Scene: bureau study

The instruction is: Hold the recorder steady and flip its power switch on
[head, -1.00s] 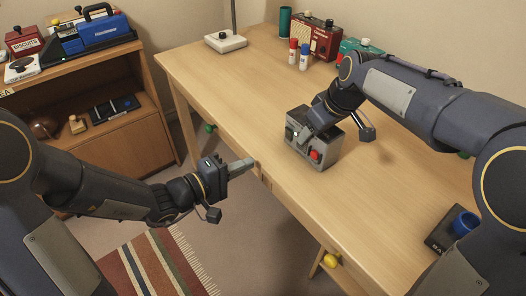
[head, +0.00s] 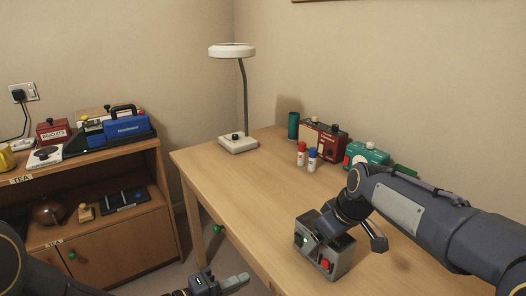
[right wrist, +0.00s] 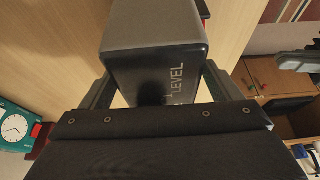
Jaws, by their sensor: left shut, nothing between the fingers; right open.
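The recorder, a grey box with a red knob (head: 344,262), stands on the wooden desk near its front edge. A small green light shows on its left part. My right gripper (head: 318,236) is over the recorder from above. In the right wrist view the recorder's dark side (right wrist: 170,75), lettered "LEVEL", lies between the two spread fingers (right wrist: 158,88); I cannot tell whether they touch it. The power switch is not clearly visible. My left gripper (head: 238,282) is shut and empty, low at the bottom of the head view, left of the recorder and off the desk's front edge.
A white lamp (head: 238,144) stands at the desk's far corner. Two small bottles (head: 306,158), a red box (head: 325,139) and a teal clock (head: 366,156) stand along the back. The desk's left part is clear. A shelf unit (head: 110,225) stands at left.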

